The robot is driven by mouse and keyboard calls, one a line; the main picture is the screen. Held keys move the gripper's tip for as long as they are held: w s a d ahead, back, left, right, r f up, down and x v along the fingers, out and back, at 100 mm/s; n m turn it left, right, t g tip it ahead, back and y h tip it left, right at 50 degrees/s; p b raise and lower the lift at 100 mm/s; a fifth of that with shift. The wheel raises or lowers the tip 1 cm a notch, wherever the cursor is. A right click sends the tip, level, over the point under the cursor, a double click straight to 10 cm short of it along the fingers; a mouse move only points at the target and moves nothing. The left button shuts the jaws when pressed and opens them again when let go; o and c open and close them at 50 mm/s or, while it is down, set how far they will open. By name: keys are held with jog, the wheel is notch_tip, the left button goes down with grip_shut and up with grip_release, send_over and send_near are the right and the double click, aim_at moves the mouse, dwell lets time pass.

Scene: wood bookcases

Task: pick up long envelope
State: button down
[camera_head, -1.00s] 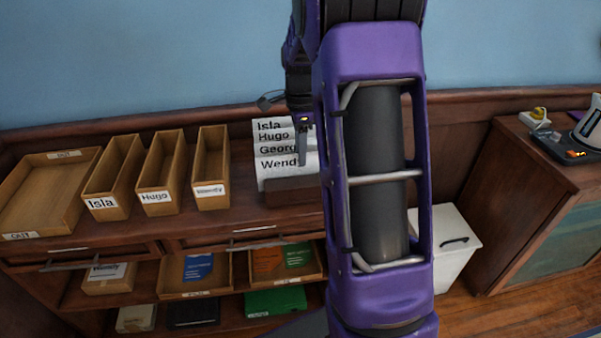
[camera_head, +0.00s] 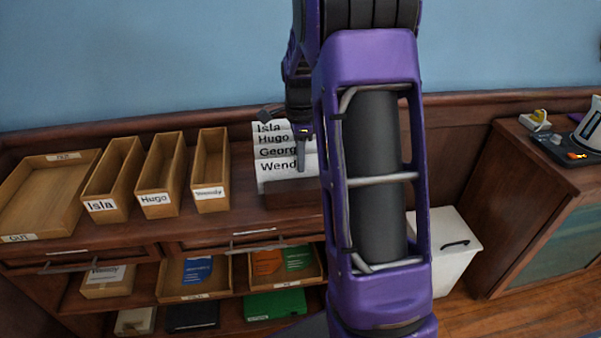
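Several white envelopes (camera_head: 274,168) stand upright one behind another in a dark wooden holder (camera_head: 290,196) on the cabinet top. Their visible names read Isla, Hugo, Georg and Wend, with the right ends hidden behind my arm. I cannot tell which one is the long envelope. My gripper (camera_head: 301,160) points down at the right part of the envelopes. One dark finger shows in front of the white paper; the rest is hidden or too small. I cannot tell whether it touches or grips an envelope.
Narrow wooden boxes labelled Isla (camera_head: 101,206), Hugo (camera_head: 155,199) and Wendy (camera_head: 210,192) stand left of the holder. A flat OUT tray (camera_head: 20,238) is at the far left. A white bin (camera_head: 452,262) stands at right. Shelves below hold trays and books.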

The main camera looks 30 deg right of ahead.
notch_tip(320, 180, up, 10)
jog(key=shift+p, duration=0.85)
